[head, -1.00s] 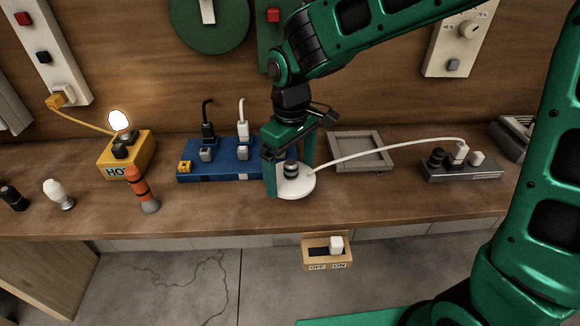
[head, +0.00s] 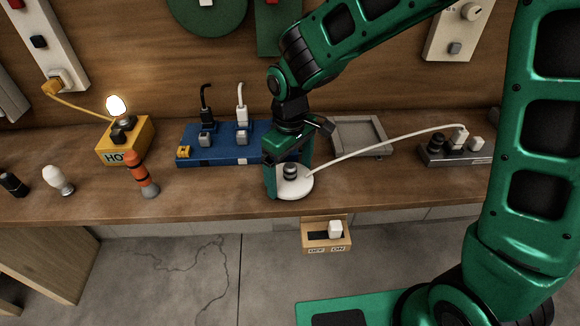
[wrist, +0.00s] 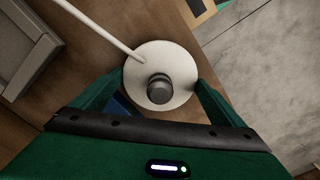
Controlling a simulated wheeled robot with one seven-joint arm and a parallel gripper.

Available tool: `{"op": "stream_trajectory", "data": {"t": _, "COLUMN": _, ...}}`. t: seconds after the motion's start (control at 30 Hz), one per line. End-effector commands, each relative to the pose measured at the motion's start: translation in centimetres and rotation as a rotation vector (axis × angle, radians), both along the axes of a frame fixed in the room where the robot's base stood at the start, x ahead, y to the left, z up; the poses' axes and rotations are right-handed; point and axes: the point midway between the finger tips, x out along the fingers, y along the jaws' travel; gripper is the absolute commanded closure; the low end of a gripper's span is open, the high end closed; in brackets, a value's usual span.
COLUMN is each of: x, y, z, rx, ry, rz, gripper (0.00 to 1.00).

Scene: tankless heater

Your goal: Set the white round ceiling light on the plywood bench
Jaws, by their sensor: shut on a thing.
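The white round ceiling light (head: 301,189) is a flat disc with a dark ribbed knob at its middle, near the front edge of the brown worktop. My gripper (head: 290,180) is shut on it. In the wrist view, my gripper's green fingers (wrist: 160,88) hold opposite sides of the light's rim (wrist: 160,50). I cannot tell whether the light touches the worktop. A white cord (head: 370,146) runs from it to a grey power strip (head: 462,153). A pale wooden surface (head: 45,245) shows at lower left, below the worktop; it may be the plywood bench, partly cut off.
The brown worktop (head: 220,202) also carries a blue strip (head: 212,151), an empty grey tray (head: 362,151), a yellow box (head: 112,145) with a lit bulb, an orange torch (head: 138,175) and a white bulb (head: 57,180). A switch box (head: 314,242) juts below the front edge.

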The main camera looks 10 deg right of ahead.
Motion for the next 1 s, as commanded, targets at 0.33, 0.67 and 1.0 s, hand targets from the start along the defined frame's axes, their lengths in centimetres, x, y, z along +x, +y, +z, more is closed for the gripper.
{"op": "stream_trajectory", "data": {"t": 0.33, "x": 0.02, "y": 0.01, "z": -0.05, "rx": 0.001, "ry": -0.001, "rz": 0.000, "gripper": 0.38}}
{"op": "stream_trajectory", "data": {"t": 0.67, "x": 0.03, "y": 0.01, "z": -0.33, "rx": 0.001, "ry": -0.001, "rz": 0.000, "gripper": 0.38}}
{"op": "stream_trajectory", "data": {"t": 1.0, "x": 0.08, "y": -0.12, "z": -0.75, "rx": 0.001, "ry": -0.001, "rz": -0.002, "gripper": 0.38}}
